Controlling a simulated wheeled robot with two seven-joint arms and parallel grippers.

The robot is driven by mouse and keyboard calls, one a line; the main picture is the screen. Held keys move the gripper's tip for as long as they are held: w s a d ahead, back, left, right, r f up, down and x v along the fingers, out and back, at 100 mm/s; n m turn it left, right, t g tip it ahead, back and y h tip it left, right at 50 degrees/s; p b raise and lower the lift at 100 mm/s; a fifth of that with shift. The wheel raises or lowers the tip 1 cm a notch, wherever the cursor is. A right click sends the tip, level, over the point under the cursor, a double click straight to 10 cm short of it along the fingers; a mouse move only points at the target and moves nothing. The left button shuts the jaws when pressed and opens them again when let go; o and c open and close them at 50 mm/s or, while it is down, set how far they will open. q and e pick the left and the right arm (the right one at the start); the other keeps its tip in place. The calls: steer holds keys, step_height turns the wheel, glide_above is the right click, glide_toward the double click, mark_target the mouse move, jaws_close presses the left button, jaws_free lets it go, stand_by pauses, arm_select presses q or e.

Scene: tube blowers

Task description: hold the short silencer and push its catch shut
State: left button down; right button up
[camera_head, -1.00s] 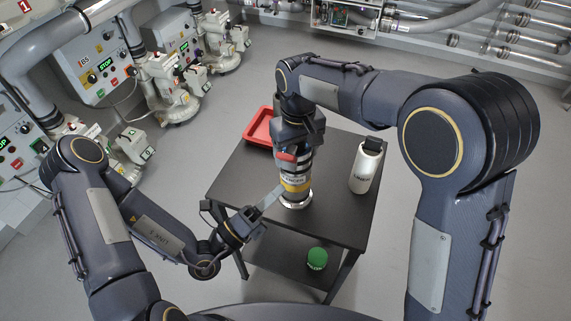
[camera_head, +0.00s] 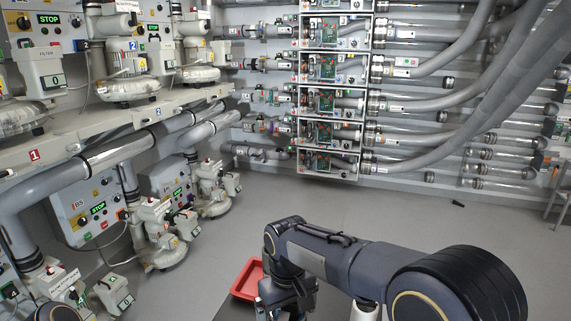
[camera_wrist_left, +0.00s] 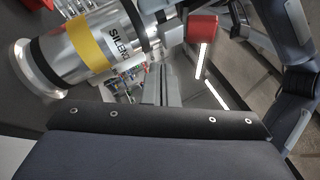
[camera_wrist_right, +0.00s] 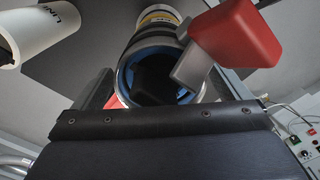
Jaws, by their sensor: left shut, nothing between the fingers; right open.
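The short silencer (camera_wrist_left: 85,50) is a silver cylinder with a yellow band and black lettering. In the right wrist view its open, blue-lined top end (camera_wrist_right: 158,62) faces me. Its red-tipped catch (camera_wrist_right: 235,35) sticks out beside the rim on a grey lever; the catch also shows in the left wrist view (camera_wrist_left: 203,27). I cannot tell whether it is latched. My right gripper (camera_wrist_right: 168,90) is open, with fingers on either side of the top end. My left gripper (camera_wrist_left: 160,85) is shut and empty, beside the silencer near the catch. The head view does not show the silencer.
A red tray (camera_head: 247,278) sits on the dark table's far left part. Blower units (camera_head: 165,235) line the left side and pipes with boxes (camera_head: 330,95) cover the back wall.

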steer(key=shift+r, duration=0.1)
